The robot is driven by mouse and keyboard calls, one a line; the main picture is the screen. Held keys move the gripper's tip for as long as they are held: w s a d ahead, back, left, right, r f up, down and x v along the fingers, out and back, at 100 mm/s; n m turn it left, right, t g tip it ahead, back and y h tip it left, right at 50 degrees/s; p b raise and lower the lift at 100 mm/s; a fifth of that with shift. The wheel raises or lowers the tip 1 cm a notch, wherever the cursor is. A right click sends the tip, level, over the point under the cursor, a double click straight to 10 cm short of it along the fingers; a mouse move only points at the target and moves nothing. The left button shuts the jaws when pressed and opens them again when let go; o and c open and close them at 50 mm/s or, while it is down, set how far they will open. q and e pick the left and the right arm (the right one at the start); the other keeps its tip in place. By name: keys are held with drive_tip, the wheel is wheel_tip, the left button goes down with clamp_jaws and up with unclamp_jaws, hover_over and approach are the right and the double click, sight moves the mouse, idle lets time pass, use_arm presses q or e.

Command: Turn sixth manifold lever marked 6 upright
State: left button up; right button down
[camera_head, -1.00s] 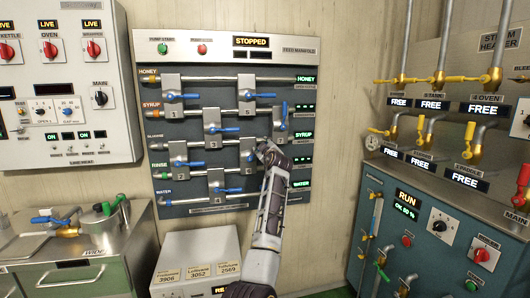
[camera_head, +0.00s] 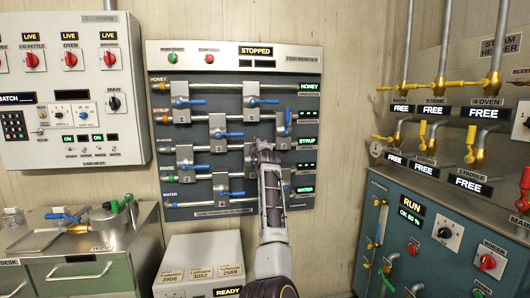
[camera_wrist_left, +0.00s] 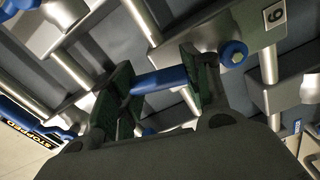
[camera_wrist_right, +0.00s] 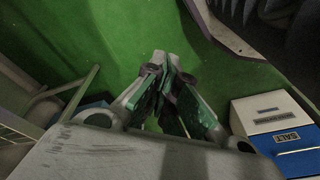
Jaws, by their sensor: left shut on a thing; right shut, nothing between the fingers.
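The feed manifold (camera_head: 232,205) is a grey wall panel with rows of pipes and several blue-handled valves. My left gripper (camera_head: 262,148) reaches its middle right and hides most of the valve behind it in the head view. In the left wrist view the plate marked 6 (camera_wrist_left: 275,14) sits on a grey valve block. Beside it is a round blue lever end (camera_wrist_left: 233,53). The left fingers (camera_wrist_left: 160,88) are shut on the blue lever (camera_wrist_left: 158,80), which crosses between them. My right gripper (camera_wrist_right: 165,95) is shut and empty, above a green floor.
An upright blue lever (camera_head: 287,118) stands just above my left gripper. A white box (camera_head: 200,248) stands below the panel. The teal steam cabinet (camera_head: 435,240) is at right; a counter (camera_head: 75,245) is at left.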

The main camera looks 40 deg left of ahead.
use_arm(q)
drive_tip(key=shift+s+a+n, duration=0.35)
drive_tip(key=shift+s+n, duration=0.05)
drive_tip(key=shift+n, duration=0.35)
drive_tip(key=shift+s+a+n, duration=0.35)
drive_tip(key=shift+s+n, duration=0.05)
drive_tip(key=shift+n, duration=0.35)
drive_tip(key=o, duration=1.4)
drive_tip(key=shift+s, duration=0.1)
drive_tip(key=shift+o, duration=0.2)
drive_tip(key=v, duration=1.2)
